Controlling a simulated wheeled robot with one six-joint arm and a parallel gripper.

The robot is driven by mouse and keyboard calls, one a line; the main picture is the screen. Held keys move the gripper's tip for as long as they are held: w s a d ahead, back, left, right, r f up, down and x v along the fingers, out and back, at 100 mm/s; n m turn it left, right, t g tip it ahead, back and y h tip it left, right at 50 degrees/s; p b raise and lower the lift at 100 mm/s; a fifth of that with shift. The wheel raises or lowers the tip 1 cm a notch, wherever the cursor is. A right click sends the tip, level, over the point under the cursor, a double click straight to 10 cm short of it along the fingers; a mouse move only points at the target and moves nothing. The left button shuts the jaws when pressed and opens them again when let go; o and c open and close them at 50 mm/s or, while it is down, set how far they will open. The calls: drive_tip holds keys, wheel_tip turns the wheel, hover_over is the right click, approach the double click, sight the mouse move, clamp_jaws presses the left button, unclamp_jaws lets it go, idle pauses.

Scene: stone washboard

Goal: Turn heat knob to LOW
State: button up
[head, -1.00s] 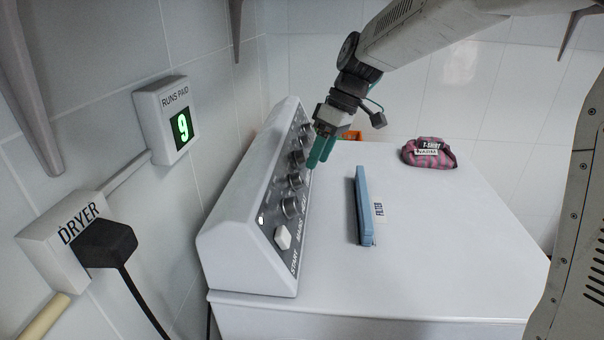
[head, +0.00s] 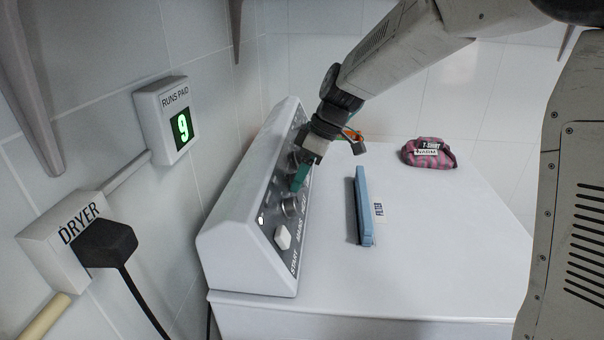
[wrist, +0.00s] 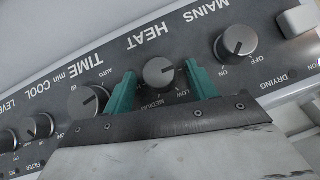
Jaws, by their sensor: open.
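The heat knob (wrist: 159,73) is a round grey knob under the HEAT label on the dryer's control panel (wrist: 134,57). It sits between the two green fingers of my open gripper (wrist: 161,70), one on each side; I cannot tell if they touch it. Its pointer mark seems to face right in the wrist view. The words LOW and MEDIUM show beside it, partly near my gripper. In the head view my gripper (head: 299,178) is at the panel and hides the heat knob.
The mains knob (wrist: 236,43) and time knob (wrist: 88,101) flank the heat knob closely. A white start button (head: 282,237) is at the panel's near end. A blue filter (head: 363,205) and a striped T-shirt (head: 428,153) lie on the dryer top (head: 440,240).

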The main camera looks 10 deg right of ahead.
drive_tip(key=shift+c, duration=0.3)
drive_tip(key=c, duration=0.9)
drive_tip(key=m+g+y, duration=0.1)
drive_tip(key=m, duration=0.1)
drive_tip(key=m+g+y, duration=0.1)
drive_tip(key=m+g, duration=0.1)
drive_tip(key=shift+w+d+f+g, duration=0.15)
drive_tip(key=shift+w+g, duration=0.15)
drive_tip(key=shift+w, duration=0.1)
drive_tip(key=m+g+y, duration=0.1)
drive_tip(key=m, duration=0.1)
drive_tip(key=m+g+y, duration=0.1)
drive_tip(key=shift+d+f+m+y, duration=0.15)
drive_tip(key=shift+f+m+y, duration=0.05)
drive_tip(key=shift+m+y, duration=0.2)
drive_tip(key=shift+w, duration=0.1)
drive_tip(key=o, duration=1)
drive_tip(key=shift+c, duration=0.2)
